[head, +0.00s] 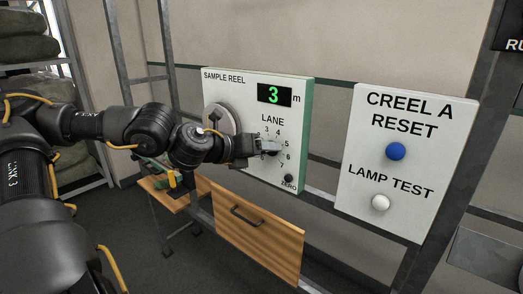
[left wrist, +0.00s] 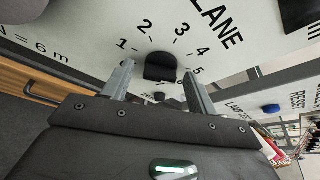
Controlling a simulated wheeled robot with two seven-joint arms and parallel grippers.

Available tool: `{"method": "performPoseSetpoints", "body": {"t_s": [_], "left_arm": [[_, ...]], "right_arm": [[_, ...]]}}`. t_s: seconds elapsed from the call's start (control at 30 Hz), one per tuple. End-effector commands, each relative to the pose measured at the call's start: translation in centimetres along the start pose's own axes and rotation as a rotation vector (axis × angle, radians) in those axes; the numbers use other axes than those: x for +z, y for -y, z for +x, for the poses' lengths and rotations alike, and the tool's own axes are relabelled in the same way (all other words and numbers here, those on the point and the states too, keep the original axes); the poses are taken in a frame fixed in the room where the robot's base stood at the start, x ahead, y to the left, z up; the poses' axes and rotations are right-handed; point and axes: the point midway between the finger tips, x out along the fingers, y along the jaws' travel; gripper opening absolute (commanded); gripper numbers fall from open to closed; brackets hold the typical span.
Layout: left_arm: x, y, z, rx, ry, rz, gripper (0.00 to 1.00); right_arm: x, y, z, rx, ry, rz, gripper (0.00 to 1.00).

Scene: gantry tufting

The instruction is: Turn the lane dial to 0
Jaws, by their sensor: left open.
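The lane dial (left wrist: 160,67) is a dark round knob on the white sample reel panel (head: 226,86), with numbers printed around it. In the head view my left gripper (head: 270,146) is in front of the dial and largely hides it. In the left wrist view my left gripper (left wrist: 158,88) is open, its two fingers apart on either side of the dial's near edge. I cannot tell whether they touch it. Which number the dial points to is unclear. The green display (head: 274,95) reads 3 m. My right gripper is not in view.
A small zero button (head: 288,178) sits below the dial. A second panel (head: 440,120) to the right has a blue reset button (head: 396,151) and a white lamp test button (head: 380,202). A wooden drawer front (head: 258,240) is below. A grey reel disc (head: 220,118) is left of the dial.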

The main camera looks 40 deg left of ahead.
Motion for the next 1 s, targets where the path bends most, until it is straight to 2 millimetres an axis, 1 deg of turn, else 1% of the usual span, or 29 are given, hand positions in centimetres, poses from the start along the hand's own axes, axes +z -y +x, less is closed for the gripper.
{"method": "performPoseSetpoints", "body": {"t_s": [0.1, 0.13, 0.4, 0.47, 0.77, 1.0], "left_arm": [[0.0, 0.0, 0.0, 0.000, 0.000, 0.000, 0.58], [0.0, 0.0, 0.0, 0.000, 0.000, 0.000, 0.56], [0.0, 0.0, 0.0, 0.000, 0.000, 0.000, 0.20], [0.0, 0.0, 0.0, 0.000, 0.000, 0.000, 0.14], [-0.1, -0.1, 0.0, -0.017, 0.001, -0.041, 0.14], [-0.2, -0.3, 0.1, -0.076, 0.002, -0.177, 0.14]], "right_arm": [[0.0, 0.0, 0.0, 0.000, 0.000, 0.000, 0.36], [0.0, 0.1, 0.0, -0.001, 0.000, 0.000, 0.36], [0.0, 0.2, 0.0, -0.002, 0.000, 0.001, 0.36], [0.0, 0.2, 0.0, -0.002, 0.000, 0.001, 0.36], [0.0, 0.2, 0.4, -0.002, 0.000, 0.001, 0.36], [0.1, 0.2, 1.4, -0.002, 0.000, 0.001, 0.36]]}}
